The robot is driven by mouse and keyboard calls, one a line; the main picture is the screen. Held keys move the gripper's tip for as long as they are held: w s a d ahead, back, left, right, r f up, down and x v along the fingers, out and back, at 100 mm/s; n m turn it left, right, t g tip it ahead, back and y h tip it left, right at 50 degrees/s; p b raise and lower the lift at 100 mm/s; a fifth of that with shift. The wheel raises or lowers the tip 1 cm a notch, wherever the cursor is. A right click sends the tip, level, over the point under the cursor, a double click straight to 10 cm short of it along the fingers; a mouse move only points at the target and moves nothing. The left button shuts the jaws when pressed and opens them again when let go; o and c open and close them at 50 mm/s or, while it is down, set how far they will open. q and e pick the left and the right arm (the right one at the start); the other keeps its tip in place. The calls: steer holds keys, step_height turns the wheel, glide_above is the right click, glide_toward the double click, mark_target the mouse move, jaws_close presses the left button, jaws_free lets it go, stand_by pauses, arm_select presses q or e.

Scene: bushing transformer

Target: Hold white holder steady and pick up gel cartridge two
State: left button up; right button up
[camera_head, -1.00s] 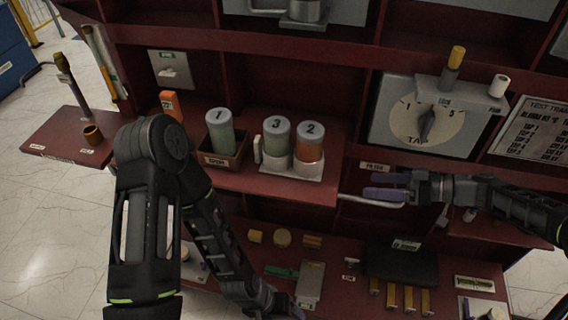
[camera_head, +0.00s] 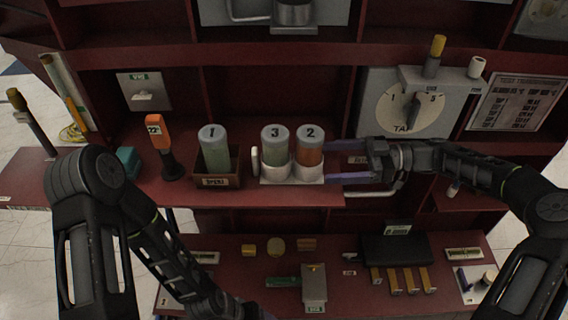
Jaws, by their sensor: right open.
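Gel cartridge two (camera_head: 310,147), a clear cylinder with orange gel and a grey cap marked 2, stands upright in the right cup of the white holder (camera_head: 292,174). Cartridge three (camera_head: 276,146), with green gel, stands beside it in the left cup. The holder has a handle on its left side and sits on the dark red shelf. My right gripper (camera_head: 345,167) is open and empty, its purple fingers pointing left just right of the holder. I cannot tell whether a finger touches it. My left arm reaches down at lower left; its gripper is out of view.
Cartridge one (camera_head: 213,148) stands in a brown box (camera_head: 217,181) left of the holder. An orange-handled tool (camera_head: 160,135) stands further left. A tap dial panel (camera_head: 409,108) is behind my right gripper. The lower bench (camera_head: 230,274) holds several small parts.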

mark_target(293, 171)
steer(key=shift+a, duration=0.15)
steer(key=shift+a+p, duration=0.35)
steer(key=shift+a, duration=0.45)
steer(key=a+p, duration=0.1)
steer(key=a, duration=0.2)
steer(key=shift+a+f, duration=0.15)
steer(key=shift+a, duration=0.1)
steer(key=a+b, duration=0.1)
steer(key=a+f+b, duration=0.1)
steer(key=a, duration=0.1)
steer(key=shift+a, duration=0.15)
steer(key=shift+a+r, duration=0.15)
steer(key=shift+a, duration=0.55)
steer(key=shift+c, duration=0.6)
